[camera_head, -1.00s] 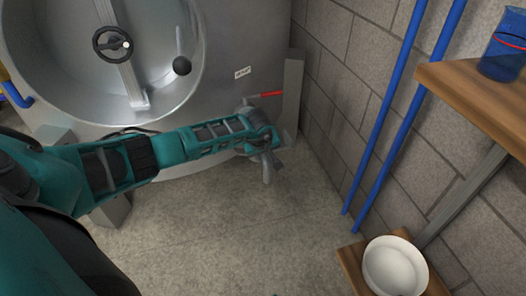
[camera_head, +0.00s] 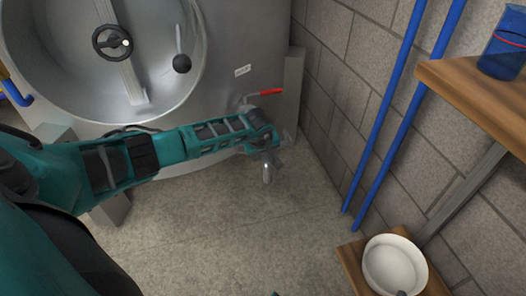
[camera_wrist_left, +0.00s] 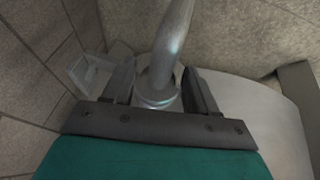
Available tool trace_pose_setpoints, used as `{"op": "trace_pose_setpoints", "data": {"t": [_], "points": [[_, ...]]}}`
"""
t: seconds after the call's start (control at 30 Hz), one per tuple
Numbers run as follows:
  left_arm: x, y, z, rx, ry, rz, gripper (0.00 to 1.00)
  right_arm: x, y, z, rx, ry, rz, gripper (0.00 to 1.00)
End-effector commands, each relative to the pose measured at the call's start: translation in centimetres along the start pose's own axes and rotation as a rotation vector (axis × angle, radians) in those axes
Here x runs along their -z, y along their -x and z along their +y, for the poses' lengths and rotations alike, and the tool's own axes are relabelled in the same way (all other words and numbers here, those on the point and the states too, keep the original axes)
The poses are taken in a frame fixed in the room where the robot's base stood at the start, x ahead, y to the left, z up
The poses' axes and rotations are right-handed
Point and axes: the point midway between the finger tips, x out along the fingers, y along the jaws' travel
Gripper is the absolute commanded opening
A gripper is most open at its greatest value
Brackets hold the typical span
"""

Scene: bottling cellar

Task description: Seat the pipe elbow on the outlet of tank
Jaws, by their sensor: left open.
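The tank (camera_head: 225,95) fills the upper left of the head view. Its outlet is low at the right, by a valve with a red handle (camera_head: 266,92); my left arm hides part of it. My left gripper (camera_head: 271,153) is at the outlet, with its jaws open. The grey metal pipe elbow (camera_head: 267,173) points down just below it. In the left wrist view the elbow (camera_wrist_left: 173,45) and its collar stand between the two parted fingers of the left gripper (camera_wrist_left: 162,88). The joint between elbow and outlet is hidden.
A block wall with two blue pipes (camera_head: 398,115) stands on the right. A wooden shelf (camera_head: 470,95) bears a blue container (camera_head: 503,52). A white bowl (camera_head: 394,265) sits on a lower wooden board (camera_head: 350,262). The floor (camera_head: 230,235) is clear.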

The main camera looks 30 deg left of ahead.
Motion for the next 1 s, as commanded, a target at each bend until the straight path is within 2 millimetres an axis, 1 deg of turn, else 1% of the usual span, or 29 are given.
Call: {"op": "trace_pose_setpoints", "data": {"t": [0.17,0.27,0.37,0.5,0.7,0.8,0.9,1.0], "points": [[0.0,0.1,-0.1,0.002,0.000,-0.001,0.58,-0.1,0.1,-0.1,0.001,-0.001,-0.004,0.50],[0.1,0.8,0.0,0.001,-0.002,0.000,0.58,0.1,0.4,-0.1,0.000,-0.002,-0.005,0.50],[0.2,2.3,0.0,-0.001,-0.002,0.001,0.58,0.6,0.8,-0.1,-0.002,-0.002,-0.003,0.50],[0.3,5.1,0.1,-0.001,-0.003,0.001,0.58,1.4,1.5,0.0,-0.010,-0.003,0.002,0.50],[0.2,9.1,0.0,0.000,-0.003,0.001,0.58,1.2,2.0,0.7,-0.028,-0.001,-0.009,0.50],[0.1,10.8,0.0,0.000,-0.002,0.001,0.58,1.3,2.2,0.9,-0.032,0.004,-0.007,0.50],[0.1,11.9,0.0,-0.001,-0.001,0.000,0.58,1.4,2.3,1.0,-0.035,0.007,-0.006,0.50],[0.1,12.6,0.0,0.001,0.000,0.000,0.58,1.5,2.3,1.1,-0.036,0.010,-0.005,0.50]]}}
